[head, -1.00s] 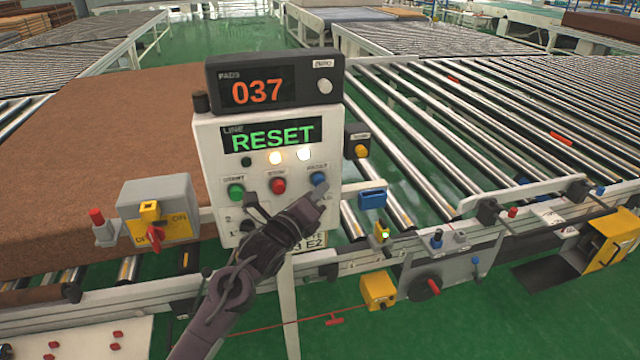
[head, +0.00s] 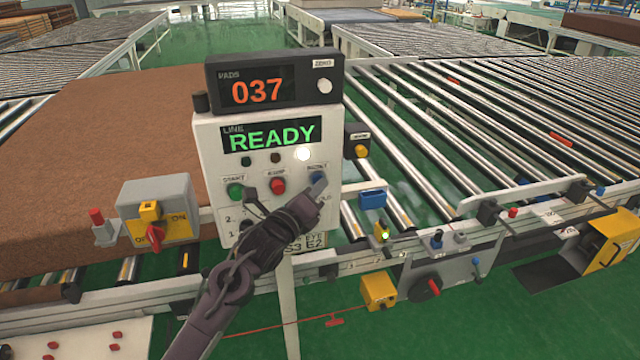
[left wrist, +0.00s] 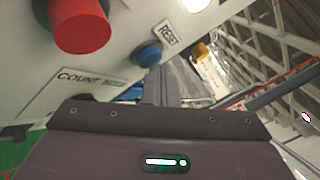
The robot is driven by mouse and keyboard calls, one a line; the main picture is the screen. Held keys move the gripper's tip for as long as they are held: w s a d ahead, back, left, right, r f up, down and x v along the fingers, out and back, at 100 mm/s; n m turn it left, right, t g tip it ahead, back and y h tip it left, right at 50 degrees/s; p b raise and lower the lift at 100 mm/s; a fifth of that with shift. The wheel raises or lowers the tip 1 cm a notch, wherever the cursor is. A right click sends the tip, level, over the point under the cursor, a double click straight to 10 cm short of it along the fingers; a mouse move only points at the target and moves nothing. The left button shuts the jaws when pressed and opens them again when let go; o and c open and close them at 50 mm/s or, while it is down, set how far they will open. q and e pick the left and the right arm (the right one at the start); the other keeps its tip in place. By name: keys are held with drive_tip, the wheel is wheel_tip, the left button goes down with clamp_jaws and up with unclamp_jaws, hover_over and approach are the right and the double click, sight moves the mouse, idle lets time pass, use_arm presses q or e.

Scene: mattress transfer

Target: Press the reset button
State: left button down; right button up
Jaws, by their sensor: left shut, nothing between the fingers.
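The blue reset button (head: 318,177) is on the right side of the white control panel (head: 212,150), right of the red button (head: 278,186) and the green button (head: 235,191). My left gripper (head: 319,188) is shut and empty, its tip at or just below the blue button. Contact cannot be told. In the left wrist view the blue button (left wrist: 148,55) stands beside its RESET label (left wrist: 168,34), close to the fingers (left wrist: 160,85). The panel's line display (head: 272,136) reads READY in green. My right gripper is not in view.
A dark counter box (head: 218,90) showing 037 sits on the panel. A grey switch box (head: 170,192) stands to the left, before a brown mattress (head: 90,140). Roller conveyors (head: 470,110) lie to the right.

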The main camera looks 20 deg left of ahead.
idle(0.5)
use_arm(q)
drive_tip(key=shift+s+d, duration=0.3)
drive_tip(key=shift+s, duration=0.2)
drive_tip(key=shift+s+d, duration=0.25)
drive_tip(key=shift+s, duration=0.2)
drive_tip(key=s+d, duration=0.1)
drive_tip(key=s, duration=0.1)
drive_tip(key=s+d, duration=0.2)
idle(0.7)
